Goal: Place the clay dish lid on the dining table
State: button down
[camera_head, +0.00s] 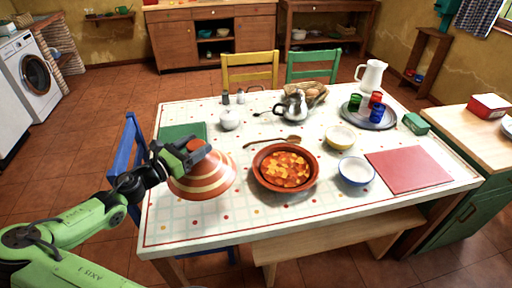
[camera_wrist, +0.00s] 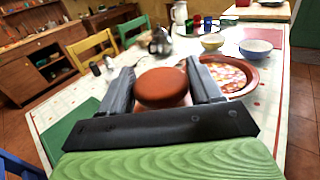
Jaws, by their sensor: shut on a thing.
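The clay dish lid (camera_head: 213,177) is a terracotta cone with cream stripes, at the left part of the dining table (camera_head: 240,222). My gripper (camera_head: 199,152) is shut on the lid's round knob; the knob (camera_wrist: 162,87) shows between the two fingers in the wrist view. The lid is upright and low over the tabletop; I cannot tell whether its rim touches the table. The open clay dish (camera_head: 262,177) with orange-red stew stands just right of the lid. It also shows in the wrist view (camera_wrist: 256,84), behind the right finger.
A wooden spoon (camera_head: 265,141), a white sugar bowl (camera_head: 229,120), a silver teapot (camera_head: 292,107) and two bowls (camera_head: 355,171) stand around the dish. A green placemat (camera_head: 183,132) lies behind the lid. A blue chair (camera_head: 127,165) is at the left edge. The front left tabletop is clear.

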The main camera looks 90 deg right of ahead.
aim_at(177, 187)
notch_tip(177, 187, down, 10)
jog(key=b, duration=0.4)
jog(key=shift+s, duration=0.1)
jog(key=shift+c, duration=1)
grip_release()
jog(key=shift+f, duration=0.1)
jog(key=p+v, duration=0.1)
jog(key=v, duration=0.4)
jog(key=p+v, duration=0.1)
jog(key=v, duration=0.5)
jog(key=shift+a+r+p, duration=0.1)
jog(key=shift+r+p, duration=0.1)
jog(key=shift+p, duration=0.2)
jog(key=shift+w+a, duration=0.35)
jog(key=shift+f, duration=0.1)
